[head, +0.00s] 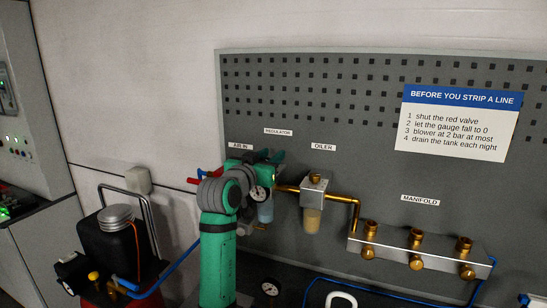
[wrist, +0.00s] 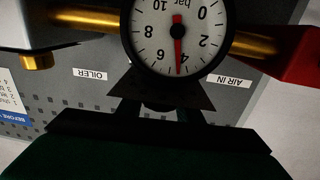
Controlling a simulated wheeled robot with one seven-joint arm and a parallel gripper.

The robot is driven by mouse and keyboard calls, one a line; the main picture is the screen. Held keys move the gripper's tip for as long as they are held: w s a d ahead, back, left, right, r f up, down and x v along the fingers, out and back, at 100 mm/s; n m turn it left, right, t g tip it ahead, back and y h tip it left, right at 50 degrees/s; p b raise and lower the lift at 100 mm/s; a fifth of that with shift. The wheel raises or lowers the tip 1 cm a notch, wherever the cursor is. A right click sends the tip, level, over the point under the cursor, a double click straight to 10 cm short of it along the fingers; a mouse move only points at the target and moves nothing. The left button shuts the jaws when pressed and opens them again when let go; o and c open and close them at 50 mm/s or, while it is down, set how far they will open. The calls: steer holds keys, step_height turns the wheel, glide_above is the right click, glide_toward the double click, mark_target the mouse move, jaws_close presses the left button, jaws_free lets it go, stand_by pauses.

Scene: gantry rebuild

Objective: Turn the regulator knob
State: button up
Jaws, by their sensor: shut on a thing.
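The regulator is on the grey pegboard under the REGULATOR label (head: 278,132), partly hidden by my green arm in the head view. Its round white gauge (head: 258,193) faces out below my gripper (head: 266,163). In the wrist view the gauge (wrist: 178,30) is upside down, its red needle a little past 4 bar. My gripper's dark fingers (wrist: 162,97) meet just beside the gauge and are shut on the regulator knob, which they mostly hide. A bluish bowl (head: 265,212) hangs under the regulator.
The red valve (head: 205,173) is left of my gripper, by the AIR IN label. The oiler (head: 314,190) and brass pipe (head: 355,210) are to the right, then the manifold (head: 415,245).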

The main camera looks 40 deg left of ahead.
steer(key=n+g+y, duration=0.1)
steer(key=n+y, duration=0.1)
steer(key=a+n+g+y, duration=0.1)
steer(key=n+y, duration=0.1)
steer(key=y, duration=0.1)
steer(key=n+g+y, duration=0.2)
steer(key=y, duration=0.1)
steer(key=shift+s+a, duration=0.2)
steer(key=shift+s, duration=0.1)
steer(key=shift+s+a+n+g+y, duration=0.3)
steer(key=shift+n+g+y, duration=0.35)
steer(key=shift+y, duration=0.25)
steer(key=o, duration=1)
steer(key=shift+o, duration=0.2)
